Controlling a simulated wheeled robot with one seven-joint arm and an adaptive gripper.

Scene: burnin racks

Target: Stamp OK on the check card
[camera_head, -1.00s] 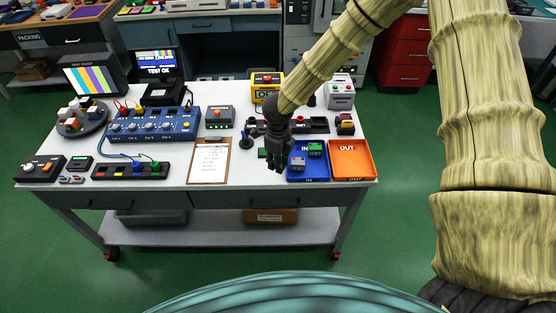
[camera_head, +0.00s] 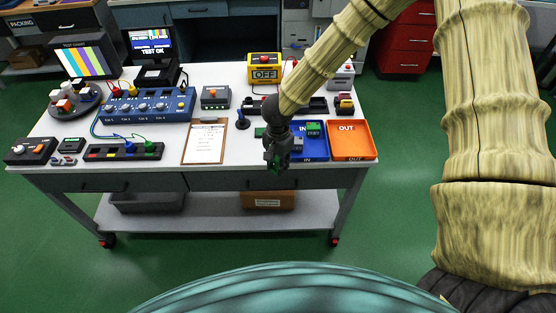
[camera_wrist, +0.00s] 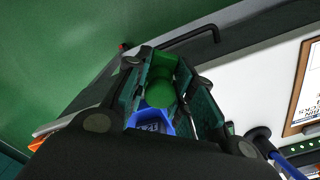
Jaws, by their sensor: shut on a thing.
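The check card (camera_head: 204,142) is a white printed sheet on a brown clipboard (camera_head: 188,158) on the bench; part of the clipboard also shows at the right of the wrist view (camera_wrist: 299,92). My gripper (camera_head: 276,164) is right of the clipboard, by the bench's front edge. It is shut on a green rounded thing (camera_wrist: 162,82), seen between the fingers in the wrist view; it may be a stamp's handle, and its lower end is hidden. A blue-handled stamp (camera_head: 242,121) stands upright right of the clipboard.
The blue IN tray (camera_head: 314,153) with small modules is just right of my gripper. The orange OUT tray (camera_head: 350,141) is beyond it. A blue channel box (camera_head: 150,106), a dark strip (camera_head: 122,152) and a yellow OFF box (camera_head: 264,70) occupy the left and back.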

